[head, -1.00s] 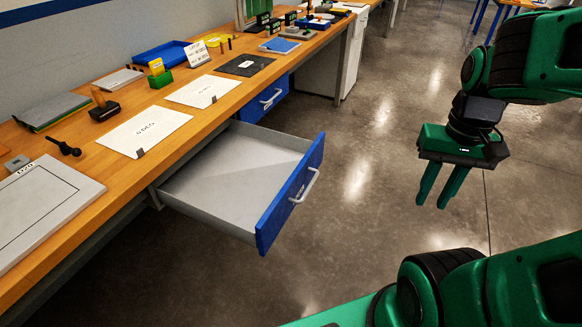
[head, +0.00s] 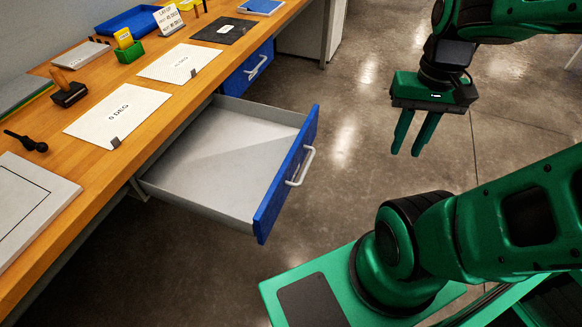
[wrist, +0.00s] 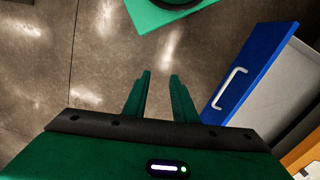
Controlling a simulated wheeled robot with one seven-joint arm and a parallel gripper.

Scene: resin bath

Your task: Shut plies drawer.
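A drawer with a blue front (head: 287,175) and a light handle (head: 301,167) stands pulled out from under the wooden bench, and its grey inside (head: 215,165) looks empty. I cannot read a label on it. In the wrist view the blue front (wrist: 254,72) and its handle (wrist: 229,89) are to the right of my fingers. My gripper (head: 409,150) hangs in free air to the right of the drawer, fingers down, apart from the handle. In the wrist view my gripper (wrist: 159,75) has a gap between its two fingers and holds nothing.
The bench top (head: 165,115) carries two white sheets, one marked 0 DEG (head: 117,113), a dark sheet (head: 225,30), a blue tray (head: 135,18) and a wooden-handled tool (head: 68,90). Another blue drawer (head: 248,70) beyond is shut. Concrete floor (head: 340,130) between drawer and gripper is clear.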

